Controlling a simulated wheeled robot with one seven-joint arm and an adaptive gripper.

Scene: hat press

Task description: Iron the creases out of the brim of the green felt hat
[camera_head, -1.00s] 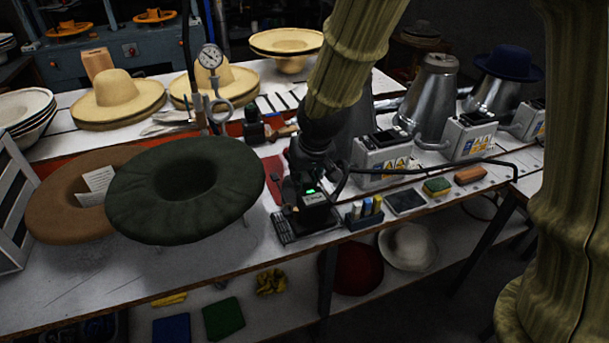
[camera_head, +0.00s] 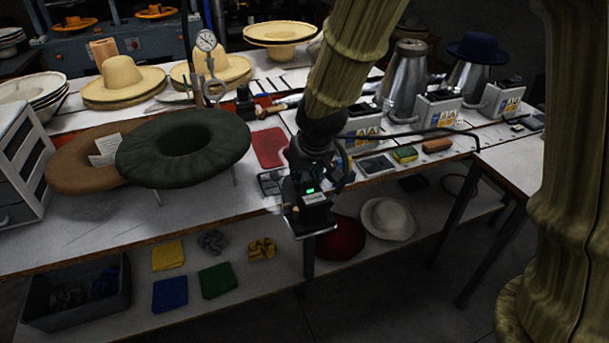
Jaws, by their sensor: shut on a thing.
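The green felt hat (camera_head: 225,150) is upside down on a thin-legged support at the left of the bench, its wide brim up around a dark central hollow. Radial creases and a wavy edge show on the brim. My gripper (camera_head: 308,194) is to the right of the hat, at the bench's front edge, apart from it. It is shut on a dark iron-like tool (camera_head: 312,228) with a flat, pale-edged base, held level. My fingers hide part of the tool, and its underside is out of sight. The wire rest (camera_head: 270,182) lies behind it on the bench.
A brown hat (camera_head: 68,170) with a paper slip sits left of the green hat. Red pad (camera_head: 269,147), sponge (camera_head: 404,154) and metal cones (camera_head: 404,80) stand behind or right. A cable (camera_head: 410,133) runs right from my arm. The lower shelf holds folded cloths (camera_head: 217,280).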

